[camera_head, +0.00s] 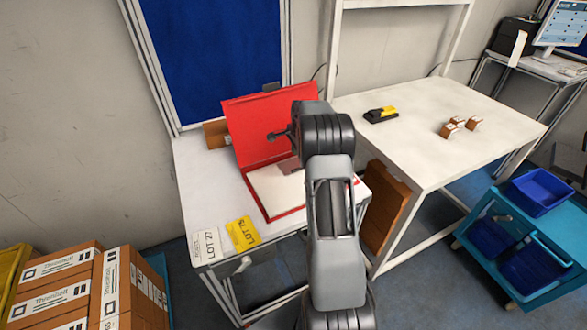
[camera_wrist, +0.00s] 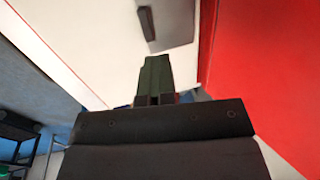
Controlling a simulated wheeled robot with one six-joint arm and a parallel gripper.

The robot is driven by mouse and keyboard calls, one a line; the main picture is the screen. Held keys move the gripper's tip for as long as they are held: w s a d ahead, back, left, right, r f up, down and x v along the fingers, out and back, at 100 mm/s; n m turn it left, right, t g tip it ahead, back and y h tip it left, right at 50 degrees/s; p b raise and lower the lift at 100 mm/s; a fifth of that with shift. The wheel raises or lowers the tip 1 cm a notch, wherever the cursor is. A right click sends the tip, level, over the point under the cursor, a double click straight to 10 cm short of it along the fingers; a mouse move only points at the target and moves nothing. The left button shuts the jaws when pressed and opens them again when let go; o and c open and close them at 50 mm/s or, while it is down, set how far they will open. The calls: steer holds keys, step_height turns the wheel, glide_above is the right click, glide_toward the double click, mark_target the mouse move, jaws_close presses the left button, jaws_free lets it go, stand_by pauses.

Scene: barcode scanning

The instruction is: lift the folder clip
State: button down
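A red folder (camera_head: 250,122) stands open on the white table, its cover raised and its white inside (camera_head: 268,188) lying flat. In the wrist view the red cover (camera_wrist: 262,70) rises at the right. A dark grey clip (camera_wrist: 166,22) lies on the white inside, past my fingertips and apart from them in the picture. My gripper (camera_head: 277,136) is over the folder, in front of the cover. In the wrist view its fingers (camera_wrist: 156,62) look pressed together, with nothing visible between them.
A yellow tag (camera_head: 243,233) and a white tag (camera_head: 206,246) are at the table's front edge. A second white table (camera_head: 430,130) at the right holds a yellow-black device (camera_head: 381,115) and several small brown items (camera_head: 452,127). Stacked cartons (camera_head: 60,290) stand lower left.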

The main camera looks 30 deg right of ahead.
steer(key=shift+w+r, duration=0.1)
steer(key=shift+r, duration=0.25)
stand_by(0.3)
steer(key=shift+w+r+g, duration=0.1)
steer(key=shift+r+g, duration=0.4)
steer(key=shift+r, duration=0.1)
steer(key=shift+r, duration=0.1)
steer(key=c, duration=1.4)
jaws_free()
steer(key=shift+o, duration=0.2)
steer(key=shift+r, duration=0.1)
step_height(320, 180, up, 7)
steer(key=shift+s, duration=0.45)
